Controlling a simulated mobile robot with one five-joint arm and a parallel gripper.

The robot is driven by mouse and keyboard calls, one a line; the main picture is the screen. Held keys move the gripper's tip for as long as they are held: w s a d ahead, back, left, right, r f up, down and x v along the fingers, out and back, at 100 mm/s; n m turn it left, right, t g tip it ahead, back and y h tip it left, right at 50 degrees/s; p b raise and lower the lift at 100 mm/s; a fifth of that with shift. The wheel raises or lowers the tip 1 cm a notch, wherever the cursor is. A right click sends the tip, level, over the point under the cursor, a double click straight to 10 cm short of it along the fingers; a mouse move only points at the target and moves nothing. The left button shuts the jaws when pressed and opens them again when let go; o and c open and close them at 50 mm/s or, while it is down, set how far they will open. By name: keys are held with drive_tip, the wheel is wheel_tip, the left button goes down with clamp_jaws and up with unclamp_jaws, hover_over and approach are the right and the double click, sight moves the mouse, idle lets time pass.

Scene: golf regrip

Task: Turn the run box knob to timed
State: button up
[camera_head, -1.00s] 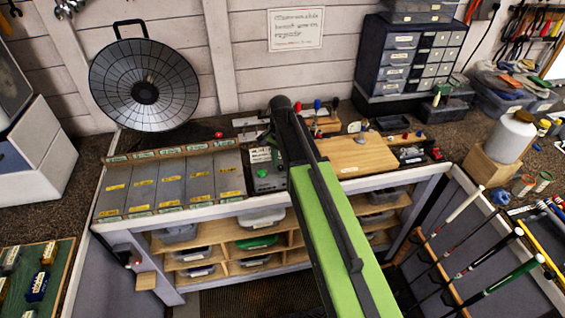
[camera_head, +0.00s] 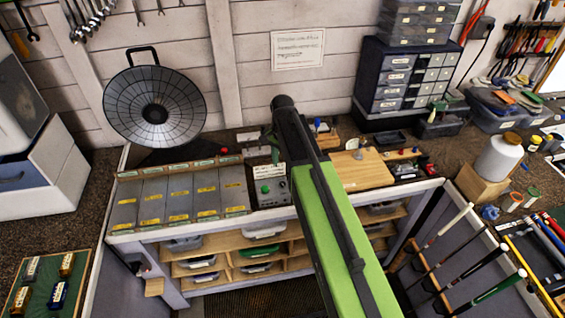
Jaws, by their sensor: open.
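The run box (camera_head: 271,198) is a small grey box at the front of the bench, just right of the row of grey bins. Its face carries a green round part (camera_head: 265,189) and a small dark part, too small for me to tell the knob's setting. A pale label stands behind the box. My green and black arm reaches over the bench just right of the box.
A row of grey bins (camera_head: 180,196) with yellow labels lies left of the box. A wooden board (camera_head: 358,170) lies right of the arm. A dark round dish (camera_head: 155,107) stands behind the bins. Golf clubs lean in a rack at the right.

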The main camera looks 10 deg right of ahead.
wheel_tip(320, 180, up, 8)
drive_tip(key=p, duration=0.6)
drive_tip(key=shift+f, duration=0.15)
drive_tip(key=s+f+b, duration=0.1)
drive_tip(key=f+b, duration=0.4)
drive_tip(key=s+f+b, duration=0.2)
drive_tip(key=f+b, duration=0.3)
drive_tip(key=s+f+b, duration=0.1)
drive_tip(key=f+b, duration=0.4)
drive_tip(key=shift+s+d, duration=0.2)
drive_tip(key=shift+s, duration=0.05)
drive_tip(key=s+f+n+b, duration=0.7)
drive_tip(key=s+n, duration=0.2)
drive_tip(key=s, duration=0.1)
drive_tip(key=shift+s+d, duration=0.15)
drive_tip(key=shift+s, duration=0.2)
